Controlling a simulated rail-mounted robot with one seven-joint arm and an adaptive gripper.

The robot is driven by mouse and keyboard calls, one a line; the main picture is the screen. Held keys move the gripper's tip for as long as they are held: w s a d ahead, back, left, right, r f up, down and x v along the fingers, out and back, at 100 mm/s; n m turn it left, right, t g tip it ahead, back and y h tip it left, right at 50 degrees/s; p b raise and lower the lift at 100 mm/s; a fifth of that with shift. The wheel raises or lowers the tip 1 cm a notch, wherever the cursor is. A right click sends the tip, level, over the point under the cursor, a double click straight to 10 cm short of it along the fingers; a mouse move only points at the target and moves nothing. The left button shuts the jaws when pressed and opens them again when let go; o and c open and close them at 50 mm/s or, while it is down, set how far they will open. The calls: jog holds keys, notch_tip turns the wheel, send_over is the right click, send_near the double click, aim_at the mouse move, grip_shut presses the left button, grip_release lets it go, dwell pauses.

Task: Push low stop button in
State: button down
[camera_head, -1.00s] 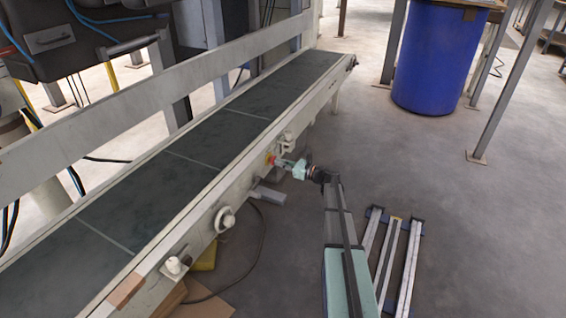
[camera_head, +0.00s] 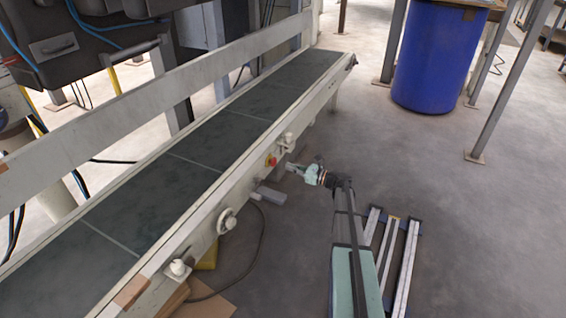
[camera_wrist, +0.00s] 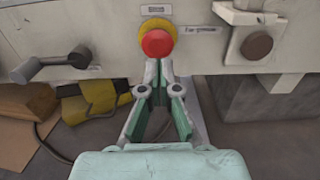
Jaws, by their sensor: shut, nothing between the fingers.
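The stop button is a red knob on a yellow disc (camera_wrist: 157,42), set in the pale side panel of the conveyor. It also shows as a small red spot in the head view (camera_head: 271,160). My gripper (camera_wrist: 159,64) is shut and empty, its tips just below the red knob in the wrist view. In the head view my gripper (camera_head: 290,166) is to the right of the button, with a visible gap between them. Whether the button is pressed in cannot be told.
The conveyor belt (camera_head: 205,146) runs diagonally behind the panel. A crank handle (camera_wrist: 50,68) sticks out left of the button, and a round knob (camera_wrist: 257,45) is to its right. A blue barrel (camera_head: 434,60) stands at the back right. Open floor lies between.

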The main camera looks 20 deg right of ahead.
jog(key=p+v, duration=0.2)
jog(key=v, duration=0.6)
jog(key=shift+s+d, duration=0.15)
jog(key=shift+s, duration=0.2)
